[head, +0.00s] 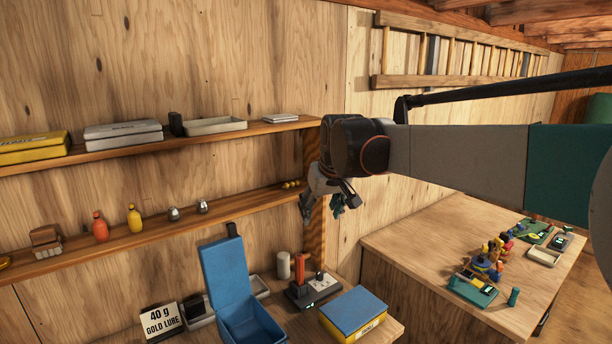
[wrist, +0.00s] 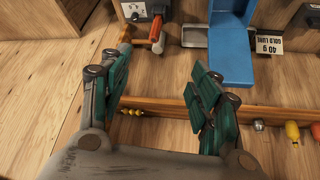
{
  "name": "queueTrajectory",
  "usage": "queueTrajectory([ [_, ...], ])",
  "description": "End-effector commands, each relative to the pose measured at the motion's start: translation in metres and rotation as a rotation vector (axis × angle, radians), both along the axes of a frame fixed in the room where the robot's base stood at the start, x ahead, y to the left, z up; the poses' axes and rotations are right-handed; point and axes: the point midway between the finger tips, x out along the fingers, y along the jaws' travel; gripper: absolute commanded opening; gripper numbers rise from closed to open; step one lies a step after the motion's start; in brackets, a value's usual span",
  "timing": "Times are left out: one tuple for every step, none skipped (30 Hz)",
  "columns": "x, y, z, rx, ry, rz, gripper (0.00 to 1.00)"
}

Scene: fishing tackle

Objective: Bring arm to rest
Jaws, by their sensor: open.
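My arm reaches in from the right side of the head view. My gripper (head: 335,208) hangs in the air near the right end of the lower shelf. In the wrist view my gripper (wrist: 160,85) shows two green-padded fingers spread wide apart with nothing between them. The lower shelf's edge (wrist: 165,104) runs behind the fingers, and small gold beads (wrist: 132,112) lie on it between them. Whether the fingers touch the shelf cannot be told.
An open blue box (head: 222,275), a sign (head: 161,318), a red-handled device (head: 301,278) and a blue-yellow box (head: 353,312) stand on the bench below. The upper shelf (head: 255,128) holds boxes. A side table (head: 420,240) at right carries several small items.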

Motion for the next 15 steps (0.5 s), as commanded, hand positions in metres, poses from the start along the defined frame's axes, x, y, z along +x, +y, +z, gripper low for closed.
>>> queueTrajectory([
  [-0.017,-0.014,-0.006,0.003,-0.01,-0.022,0.57],
  [-0.026,-0.022,-0.007,0.005,-0.016,-0.034,0.57],
  [-0.037,-0.031,-0.009,0.007,-0.023,-0.05,0.57],
  [-0.046,-0.038,-0.01,0.008,-0.031,-0.061,0.57],
  [-0.055,-0.045,-0.012,0.009,-0.037,-0.072,0.57],
  [-0.067,-0.054,-0.015,0.011,-0.045,-0.089,0.57],
  [-0.076,-0.06,-0.018,0.012,-0.052,-0.1,0.57],
  [-0.086,-0.066,-0.021,0.014,-0.058,-0.112,0.57],
  [-0.098,-0.075,-0.025,0.017,-0.067,-0.128,0.57],
  [-0.107,-0.081,-0.029,0.018,-0.072,-0.138,0.57],
  [-0.117,-0.086,-0.033,0.02,-0.077,-0.149,0.57],
  [-0.13,-0.093,-0.039,0.022,-0.084,-0.163,0.57],
  [-0.14,-0.099,-0.044,0.023,-0.09,-0.174,0.57],
  [-0.15,-0.104,-0.049,0.025,-0.095,-0.186,0.57],
  [-0.163,-0.11,-0.057,0.027,-0.1,-0.197,0.57],
])
